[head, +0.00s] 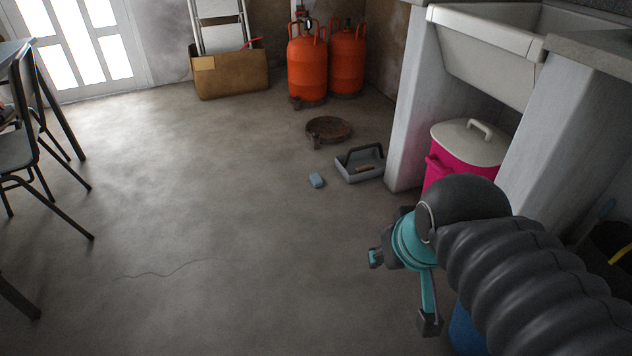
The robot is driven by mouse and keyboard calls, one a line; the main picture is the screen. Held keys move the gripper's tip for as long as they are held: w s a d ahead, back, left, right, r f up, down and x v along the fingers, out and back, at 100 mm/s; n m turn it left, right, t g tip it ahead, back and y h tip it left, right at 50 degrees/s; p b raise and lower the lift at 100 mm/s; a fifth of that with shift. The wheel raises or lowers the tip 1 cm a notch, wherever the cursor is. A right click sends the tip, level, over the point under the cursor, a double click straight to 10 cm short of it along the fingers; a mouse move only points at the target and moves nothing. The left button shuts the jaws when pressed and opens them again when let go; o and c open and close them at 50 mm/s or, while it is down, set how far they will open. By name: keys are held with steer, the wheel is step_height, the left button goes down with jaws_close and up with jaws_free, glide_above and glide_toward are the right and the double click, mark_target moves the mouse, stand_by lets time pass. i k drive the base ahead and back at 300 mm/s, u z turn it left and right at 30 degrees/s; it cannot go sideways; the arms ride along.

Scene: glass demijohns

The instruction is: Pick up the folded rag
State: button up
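A small blue-grey folded piece (316,180), which looks like the folded rag, lies flat on the concrete floor near the middle of the head view. It is just left of a grey tool tray and apart from it. My gripper (402,290) is at the lower right, nearer to me than the rag and to its right. Its two fingers are spread wide with nothing between them. The rag is fully in view; my arm hides part of the floor at the lower right.
The grey tray (359,173) has a dark handle. A rusty round burner (328,128) and two orange gas cylinders (307,68) stand behind. A pink bin (463,157) sits under the sink (490,45) at right. Chairs (22,135) stand left. The middle floor is clear.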

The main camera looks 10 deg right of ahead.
mark_target(317, 180)
steer(key=z, duration=0.1)
steer(key=i, duration=0.55)
steer(key=z, duration=0.4)
steer(key=i, duration=1.95)
steer(key=z, duration=0.05)
